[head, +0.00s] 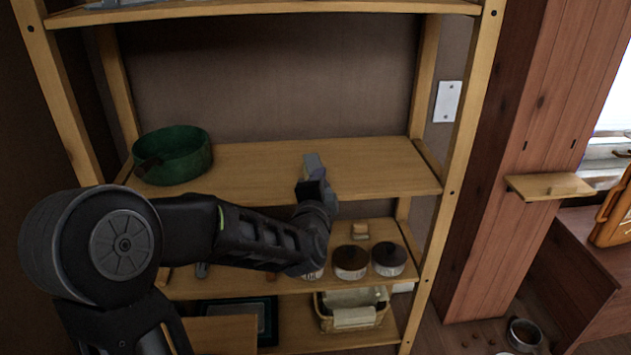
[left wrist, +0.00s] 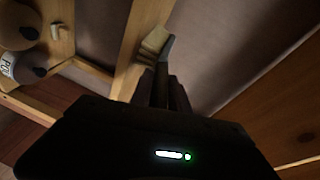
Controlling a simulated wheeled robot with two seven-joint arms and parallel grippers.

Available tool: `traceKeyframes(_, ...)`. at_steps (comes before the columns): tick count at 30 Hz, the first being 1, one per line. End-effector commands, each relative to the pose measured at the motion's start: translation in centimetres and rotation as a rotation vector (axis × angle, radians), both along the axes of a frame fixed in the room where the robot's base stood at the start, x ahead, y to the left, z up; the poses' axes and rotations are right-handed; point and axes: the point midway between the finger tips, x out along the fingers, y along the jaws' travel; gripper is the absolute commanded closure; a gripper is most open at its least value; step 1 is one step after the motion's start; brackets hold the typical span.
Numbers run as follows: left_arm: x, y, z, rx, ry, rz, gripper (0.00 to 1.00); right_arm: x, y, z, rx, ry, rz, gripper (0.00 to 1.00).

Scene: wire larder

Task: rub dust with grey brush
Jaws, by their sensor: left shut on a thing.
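My left gripper (head: 313,182) is shut on the grey brush (head: 312,162), over the middle wooden shelf (head: 375,165). In the head view the brush shows as a small grey block beyond the fingers. In the left wrist view the brush's pale bristle block (left wrist: 154,42) sticks out past the dark fingers. I cannot tell whether the bristles touch the shelf. I cannot make out any dust; my arm hides part of the shelf's front. My right gripper is not in view.
A round green pot (head: 174,155) stands at the left of the middle shelf. A basket (head: 352,309) sits lower. The middle shelf's right part is clear.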

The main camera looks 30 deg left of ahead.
Motion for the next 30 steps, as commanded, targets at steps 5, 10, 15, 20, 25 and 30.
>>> traceKeyframes(5,0.0,0.0,0.1,0.001,-0.002,0.000,1.00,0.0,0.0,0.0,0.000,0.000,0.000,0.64)
traceKeyframes(10,0.3,-0.3,0.0,0.001,-0.001,-0.002,1.00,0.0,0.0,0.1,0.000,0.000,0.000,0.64)
traceKeyframes(15,1.1,-1.1,-0.1,0.000,-0.001,-0.001,1.00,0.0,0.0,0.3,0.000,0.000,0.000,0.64)
traceKeyframes(20,1.5,-1.5,-0.3,0.001,-0.001,-0.001,1.00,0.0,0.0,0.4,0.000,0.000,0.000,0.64)
traceKeyframes(25,1.5,-1.5,-0.3,0.001,0.000,0.000,1.00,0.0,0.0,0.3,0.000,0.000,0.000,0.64)
traceKeyframes(30,1.7,-1.4,-0.4,-0.001,0.002,0.000,1.00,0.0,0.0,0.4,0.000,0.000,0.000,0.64)
